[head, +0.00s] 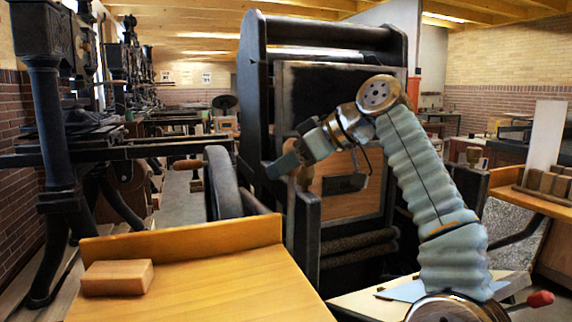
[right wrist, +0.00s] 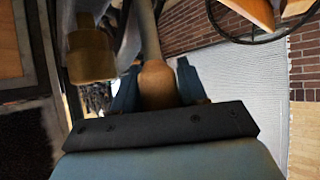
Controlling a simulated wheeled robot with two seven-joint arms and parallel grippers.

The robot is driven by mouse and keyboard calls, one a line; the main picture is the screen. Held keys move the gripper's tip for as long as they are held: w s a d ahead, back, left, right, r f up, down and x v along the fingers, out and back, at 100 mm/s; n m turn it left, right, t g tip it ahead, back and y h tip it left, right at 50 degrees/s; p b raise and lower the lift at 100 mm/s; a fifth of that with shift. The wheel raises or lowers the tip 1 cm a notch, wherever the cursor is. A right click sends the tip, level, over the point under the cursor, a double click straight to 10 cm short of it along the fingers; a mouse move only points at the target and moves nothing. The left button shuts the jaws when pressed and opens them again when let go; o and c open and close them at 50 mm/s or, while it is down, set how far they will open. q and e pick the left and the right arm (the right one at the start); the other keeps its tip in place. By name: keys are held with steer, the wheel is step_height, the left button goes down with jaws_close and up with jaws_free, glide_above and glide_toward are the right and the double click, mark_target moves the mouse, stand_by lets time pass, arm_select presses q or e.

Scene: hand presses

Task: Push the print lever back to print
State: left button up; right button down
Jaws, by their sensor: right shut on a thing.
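The press (head: 252,95) stands in the middle of the head view, with a tall black frame, a dark upright panel and a wooden panel with a dark plate below it. The print lever shows in the right wrist view as a pale shaft with a rounded wooden grip (right wrist: 157,80). My right gripper (head: 286,165) is at the press's front, left of the wooden panel. In the right wrist view its two blue fingers (right wrist: 157,92) are on either side of the wooden grip, shut on it. In the head view the gripper and arm partly hide the lever. My left gripper is out of view.
A wooden board (head: 200,272) with a raised back edge fills the front left; a wooden block (head: 117,277) lies on it. A dark wheel (head: 222,182) stands beside the press. Another black press (head: 45,100) is at left. A brass cylinder (right wrist: 90,55) is beside the grip.

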steer(key=shift+w+r, duration=0.1)
steer(key=shift+r, duration=0.05)
steer(key=c, duration=0.7)
jaws_free()
steer(key=shift+w, duration=0.15)
